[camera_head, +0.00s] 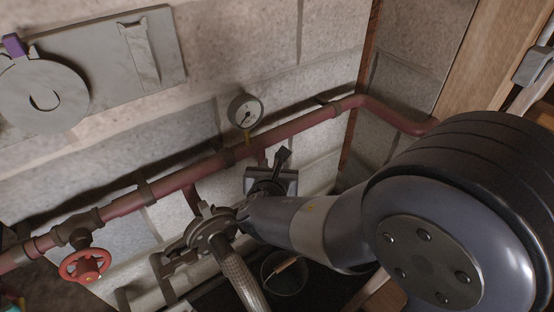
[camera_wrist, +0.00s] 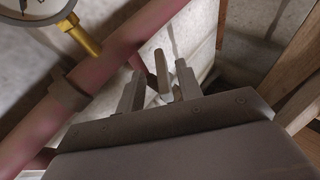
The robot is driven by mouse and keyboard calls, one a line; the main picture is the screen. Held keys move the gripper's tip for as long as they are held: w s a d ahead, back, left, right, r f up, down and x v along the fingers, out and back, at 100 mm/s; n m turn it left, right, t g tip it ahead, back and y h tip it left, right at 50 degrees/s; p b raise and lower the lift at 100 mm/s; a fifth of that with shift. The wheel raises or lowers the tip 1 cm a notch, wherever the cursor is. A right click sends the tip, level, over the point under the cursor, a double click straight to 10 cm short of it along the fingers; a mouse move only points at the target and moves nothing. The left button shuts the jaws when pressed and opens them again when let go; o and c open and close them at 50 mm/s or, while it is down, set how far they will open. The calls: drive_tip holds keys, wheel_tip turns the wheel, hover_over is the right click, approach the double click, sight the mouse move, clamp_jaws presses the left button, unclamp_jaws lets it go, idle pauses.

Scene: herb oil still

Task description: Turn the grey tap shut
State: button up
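A narrow grey bar, seemingly the grey tap's handle (camera_wrist: 163,76), stands between the fingers of my gripper (camera_wrist: 159,68) in the wrist view. Thin gaps show on both sides of it, so the fingers look open around it and not clamped. The tap's body is hidden behind the gripper. In the head view my gripper (camera_head: 270,181) is in front of the wall, just below the red pipe. A dark lever-like piece sticks up there; I cannot tell whether it is tap or finger.
The red pipe (camera_head: 178,180) runs along the stone wall, with a round gauge (camera_head: 245,111) above it. A red handwheel (camera_head: 84,265) is at lower left. A dark bucket (camera_head: 287,281) stands below my arm. A wooden post (camera_head: 487,45) rises at right.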

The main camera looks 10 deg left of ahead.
drive_tip(key=x, duration=0.5)
drive_tip(key=shift+b, duration=0.35)
clamp_jaws()
